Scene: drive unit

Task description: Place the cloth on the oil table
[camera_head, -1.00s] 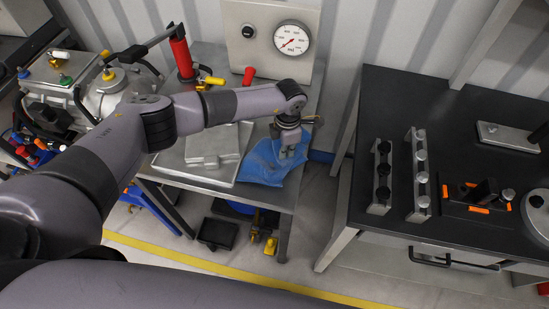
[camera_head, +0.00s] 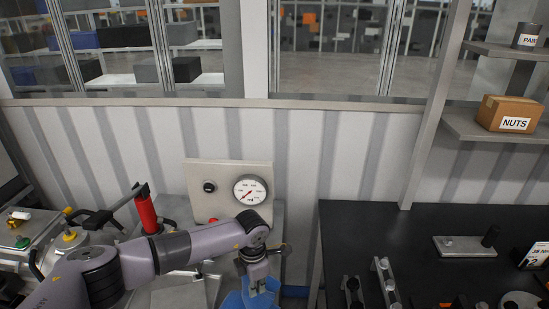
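My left gripper (camera_head: 259,288) points down at the blue cloth (camera_head: 234,301), low in the middle of the picture. Blue fabric shows on both sides of the fingers. The fingertips are small and partly covered, so I cannot tell whether they are shut on the cloth. The lower part of the cloth is cut off by the picture's bottom edge. A grey metal table (camera_head: 279,218) with a gauge panel (camera_head: 215,178) at its back stands under and behind my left arm. My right gripper is out of view.
A red pump handle (camera_head: 146,212) stands left of the panel, near my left arm. To the right is a dark workbench (camera_head: 360,232) with metal fixtures. A NUTS box (camera_head: 508,113) sits on a shelf. A corrugated wall closes the back.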

